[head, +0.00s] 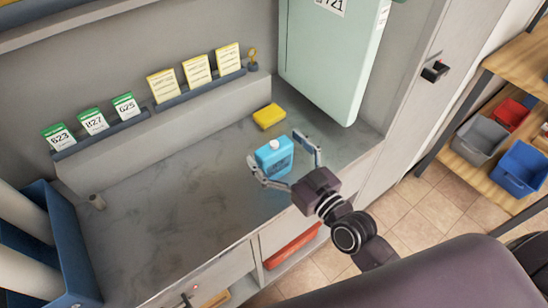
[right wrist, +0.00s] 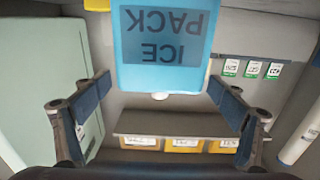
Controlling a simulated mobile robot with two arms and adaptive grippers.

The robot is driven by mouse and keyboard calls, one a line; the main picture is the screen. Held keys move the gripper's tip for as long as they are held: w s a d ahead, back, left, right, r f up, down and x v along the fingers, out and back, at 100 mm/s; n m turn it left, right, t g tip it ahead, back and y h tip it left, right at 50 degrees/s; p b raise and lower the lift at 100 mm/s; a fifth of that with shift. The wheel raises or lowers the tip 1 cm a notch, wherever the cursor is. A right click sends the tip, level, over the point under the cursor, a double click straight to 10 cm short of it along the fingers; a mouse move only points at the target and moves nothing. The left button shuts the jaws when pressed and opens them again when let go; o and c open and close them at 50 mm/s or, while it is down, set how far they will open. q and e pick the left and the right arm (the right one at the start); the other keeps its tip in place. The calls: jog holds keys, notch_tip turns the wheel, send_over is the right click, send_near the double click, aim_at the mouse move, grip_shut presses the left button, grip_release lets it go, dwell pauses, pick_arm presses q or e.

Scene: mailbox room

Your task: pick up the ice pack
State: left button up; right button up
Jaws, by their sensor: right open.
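The ice pack (head: 274,158) is a light blue, flat bottle shape with a white cap, standing on the grey counter (head: 160,220). In the right wrist view the ice pack (right wrist: 160,45) shows its "ICE PACK" lettering upside down, with the cap at its lower edge. My right gripper (head: 277,152) is open, with one finger on each side of the ice pack. In the right wrist view my right gripper (right wrist: 160,92) shows clear gaps between its pads and the pack. My left gripper is not in view.
A yellow sponge-like block (head: 269,117) lies behind the pack. A pale green cabinet door (head: 325,60) hangs at the back right. A ledge with cards (head: 165,125) runs along the wall. A blue tray (head: 65,250) with white tubes stands at left. The counter's middle is clear.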

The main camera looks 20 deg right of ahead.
jog(key=shift+w+a, duration=0.1)
jog(key=shift+w, duration=0.25)
jog(key=shift+c, duration=0.4)
jog(key=c, duration=1.8)
jog(key=shift+c, duration=0.7)
jog(key=shift+r, duration=0.15)
